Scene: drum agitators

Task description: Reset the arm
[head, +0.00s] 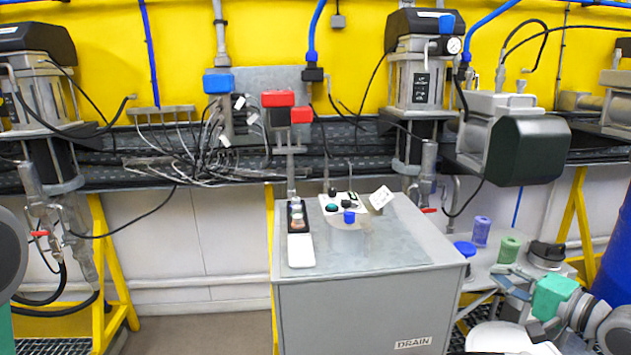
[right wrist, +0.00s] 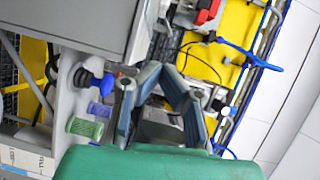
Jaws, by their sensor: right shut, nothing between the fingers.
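My right gripper (head: 513,283) shows in the head view at the lower right, with a teal body and grey fingers. It is shut and empty, in front of the small side table. In the right wrist view its fingers (right wrist: 158,78) reach up from the teal body with nothing held between them. Part of my left arm shows at the left edge of the head view; its gripper is out of view.
A grey cabinet (head: 350,305) marked DRAIN stands in the middle, with a control box (head: 345,208) on top. Right of it, a side table (head: 487,266) bears a purple spool (head: 481,232), a green spool (head: 509,250) and a blue-topped item (head: 465,249). A blue drum (head: 615,255) stands far right.

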